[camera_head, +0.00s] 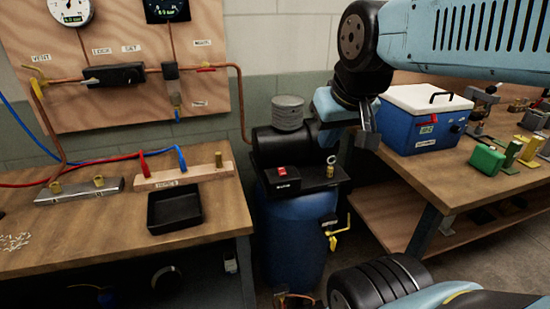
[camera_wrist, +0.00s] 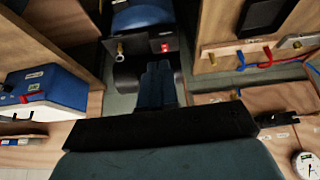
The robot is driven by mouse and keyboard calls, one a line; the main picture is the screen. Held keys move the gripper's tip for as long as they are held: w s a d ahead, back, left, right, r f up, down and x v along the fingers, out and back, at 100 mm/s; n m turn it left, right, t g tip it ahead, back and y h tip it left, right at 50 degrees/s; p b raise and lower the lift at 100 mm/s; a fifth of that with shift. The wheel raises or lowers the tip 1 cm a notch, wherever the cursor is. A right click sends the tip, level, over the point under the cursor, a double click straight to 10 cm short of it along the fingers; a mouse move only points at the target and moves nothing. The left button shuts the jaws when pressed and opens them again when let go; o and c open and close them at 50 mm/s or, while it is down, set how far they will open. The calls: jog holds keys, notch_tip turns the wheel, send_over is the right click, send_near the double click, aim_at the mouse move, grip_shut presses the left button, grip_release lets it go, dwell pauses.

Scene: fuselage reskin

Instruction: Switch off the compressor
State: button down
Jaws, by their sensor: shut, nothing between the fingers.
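The compressor (camera_head: 292,225) has an upright blue tank with a black motor and pump on top, standing between two benches. Its red switch (camera_head: 282,171) sits on the black top plate; the switch also shows in the wrist view (camera_wrist: 165,47), near the top. A brass fitting with a ring (camera_head: 331,168) stands to the right of the switch. My gripper (camera_head: 367,139) is to the right of and above the compressor top, apart from the switch. In the wrist view my fingers (camera_wrist: 158,68) are together and empty, pointing toward the plate. Whether the switch is on cannot be told.
A yellow-handled valve (camera_head: 335,236) juts from the tank's right side. The left bench holds a black tray (camera_head: 175,209) and a wooden hose rack (camera_head: 186,177). The right bench holds a blue cooler (camera_head: 415,122). A gauge board (camera_head: 135,90) stands behind the left bench.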

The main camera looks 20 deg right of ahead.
jog(key=w+f+n+g, duration=0.2)
jog(key=w+n, duration=0.6)
jog(key=w, duration=0.5)
jog(key=n+g, duration=0.2)
jog(key=n, duration=0.8)
send_over(282, 169)
jog(key=s, duration=0.2)
notch_tip(282, 169, down, 8)
jog(key=shift+f, duration=0.25)
jog(key=f, duration=0.4)
jog(key=w+f, duration=0.1)
jog(key=f, duration=0.8)
jog(key=shift+w+f, duration=0.3)
jog(key=shift+w, duration=0.05)
